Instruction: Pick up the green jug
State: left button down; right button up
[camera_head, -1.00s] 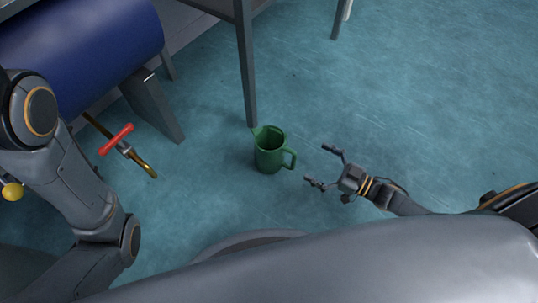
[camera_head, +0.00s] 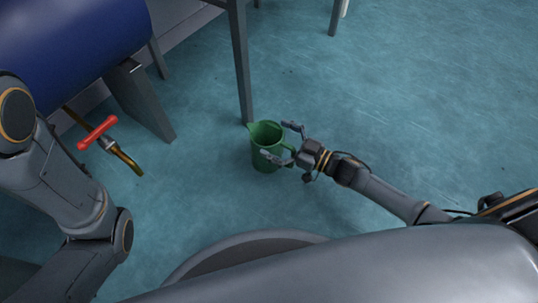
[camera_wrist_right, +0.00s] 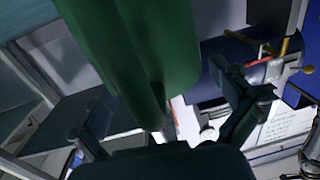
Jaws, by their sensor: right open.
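The green jug (camera_head: 264,146) stands upright on the blue-green floor, near a grey table leg, in the head view. Its spout points to the upper left and its handle side faces my right gripper. My right gripper (camera_head: 279,141) is open, with its fingers at the jug's right side, one toward the far side and one in front of the near side. In the right wrist view the jug's green body (camera_wrist_right: 135,50) fills the upper middle, between the open fingers (camera_wrist_right: 168,117). Contact cannot be told. My left arm shows at the left, but its gripper is out of view.
A grey table leg (camera_head: 240,65) stands just behind the jug. A blue cylinder (camera_head: 70,45) on grey supports and a brass pipe with a red handle (camera_head: 98,132) are at the left. The floor (camera_head: 410,110) to the right is clear.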

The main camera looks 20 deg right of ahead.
jog(key=shift+w+a, duration=0.1)
jog(key=shift+c, duration=0.4)
jog(key=c, duration=1.4)
jog(key=shift+r, duration=0.3)
jog(key=shift+c, duration=0.8)
